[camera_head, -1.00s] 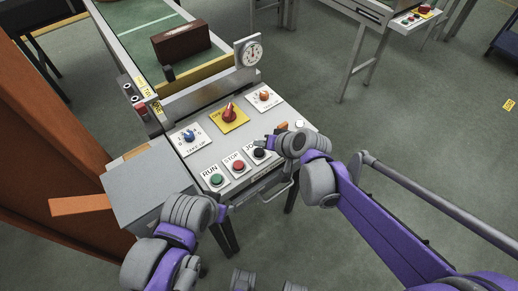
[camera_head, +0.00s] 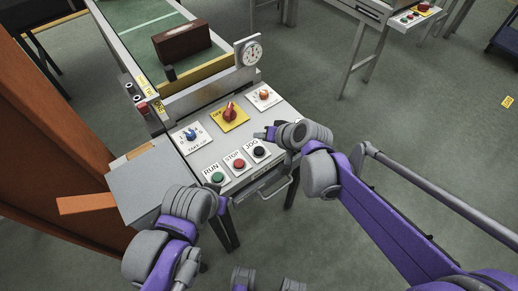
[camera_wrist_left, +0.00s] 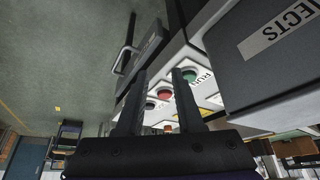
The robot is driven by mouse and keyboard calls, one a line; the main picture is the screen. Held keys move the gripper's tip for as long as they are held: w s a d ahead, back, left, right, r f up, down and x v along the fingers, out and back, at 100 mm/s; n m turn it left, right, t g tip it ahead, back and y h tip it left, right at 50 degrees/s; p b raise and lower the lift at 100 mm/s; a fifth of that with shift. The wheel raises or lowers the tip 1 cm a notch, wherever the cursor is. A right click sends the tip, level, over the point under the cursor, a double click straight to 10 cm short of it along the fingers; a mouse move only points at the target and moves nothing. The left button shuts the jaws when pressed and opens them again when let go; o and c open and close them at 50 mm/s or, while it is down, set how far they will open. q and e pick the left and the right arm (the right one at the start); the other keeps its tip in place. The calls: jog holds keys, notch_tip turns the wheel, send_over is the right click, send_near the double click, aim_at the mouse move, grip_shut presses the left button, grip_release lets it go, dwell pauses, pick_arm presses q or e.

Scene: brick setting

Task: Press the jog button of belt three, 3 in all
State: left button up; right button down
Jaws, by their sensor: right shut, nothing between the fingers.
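The control panel (camera_head: 205,152) has a black JOG button (camera_head: 259,152) at the right of its front row, beside the red STOP button (camera_head: 239,165) and the green RUN button (camera_head: 217,178). My right gripper (camera_head: 265,135) is shut and empty. Its tip is just beyond the JOG label in the picture, apart from the black cap, which is in full view. My left gripper (camera_head: 222,205) hangs by the panel's front left corner. In the left wrist view its two fingers (camera_wrist_left: 160,98) are apart with nothing held; the black button (camera_wrist_left: 150,105) shows between them.
A blue TAKE-UP knob (camera_head: 191,135), a red knob (camera_head: 230,113) on a yellow plate and an orange knob (camera_head: 264,96) sit farther back. A round gauge (camera_head: 249,51) stands behind. A handle (camera_head: 280,188) juts from the front. A grey box (camera_head: 150,185) is at left.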

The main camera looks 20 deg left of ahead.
pick_arm(q)
grip_shut()
dwell(1.4)
